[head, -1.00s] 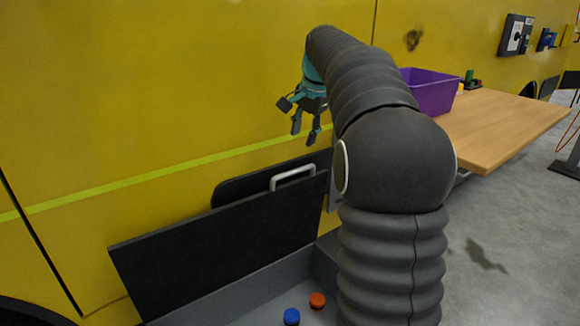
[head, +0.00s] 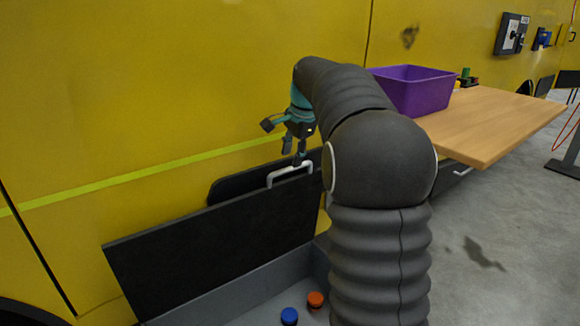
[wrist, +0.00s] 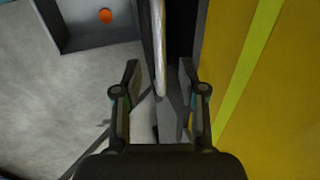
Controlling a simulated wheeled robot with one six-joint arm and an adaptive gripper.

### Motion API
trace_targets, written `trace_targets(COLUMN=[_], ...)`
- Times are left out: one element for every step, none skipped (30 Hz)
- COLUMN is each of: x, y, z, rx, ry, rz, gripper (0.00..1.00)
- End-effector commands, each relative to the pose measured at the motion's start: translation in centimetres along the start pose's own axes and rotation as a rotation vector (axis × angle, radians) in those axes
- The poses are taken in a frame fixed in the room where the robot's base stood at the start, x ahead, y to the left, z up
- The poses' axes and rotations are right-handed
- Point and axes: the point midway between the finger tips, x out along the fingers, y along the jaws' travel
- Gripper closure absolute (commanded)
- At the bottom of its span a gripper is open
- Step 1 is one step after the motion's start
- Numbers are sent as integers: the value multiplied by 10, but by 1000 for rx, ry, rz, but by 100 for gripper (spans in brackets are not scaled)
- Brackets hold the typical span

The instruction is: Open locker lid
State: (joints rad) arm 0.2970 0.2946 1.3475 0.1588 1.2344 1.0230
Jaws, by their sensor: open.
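The dark locker lid (head: 220,245) stands raised at the back of the grey locker (head: 245,312), tilted toward the yellow wall. A light grey handle (head: 290,170) is on the lid's top edge, and it also shows in the wrist view (wrist: 159,45). My gripper (head: 293,150) is open and empty, just above the handle, fingers pointing down. In the wrist view my gripper (wrist: 158,75) has one finger on each side of the handle and lid edge, with gaps on both sides. Contact with the handle cannot be made out.
Inside the locker are a blue cap-like object (head: 290,316) and an orange one (head: 316,299). A wooden table (head: 490,125) with a purple bin (head: 415,92) stands at the right. The yellow wall (head: 150,90) is close behind the lid. Grey floor is open at the right.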

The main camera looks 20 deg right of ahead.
Motion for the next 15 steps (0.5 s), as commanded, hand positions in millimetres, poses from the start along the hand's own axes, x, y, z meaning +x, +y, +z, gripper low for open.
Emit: trace_targets(x=[9, 14, 19, 23, 26, 30, 32, 34, 36, 37, 38, 39, 39, 39, 39], y=[0, 0, 1, 0, 0, 0, 0, 0, 0, 0, 0, 0, 0, 0, 0], z=[0, 0, 0, 0, 0, 0, 0, 0, 0, 0, 0, 0, 0, 0, 0], rx=[0, 0, 0, 0, 0, 0, 0, 0, 0, 0, 0, 0, 0, 0, 0], ry=[-1, -1, -1, -1, -1, -1, -1, 0, 0, 0, 0, 0, 1, 1, 1], rz=[1, 1, 2, 2, 1, 1, 1, 1, 0, 0, -1, -1, -1, -1, -1], gripper=[59, 59, 59, 59, 59, 59, 59, 59, 59, 59, 59, 59, 59, 59, 59])
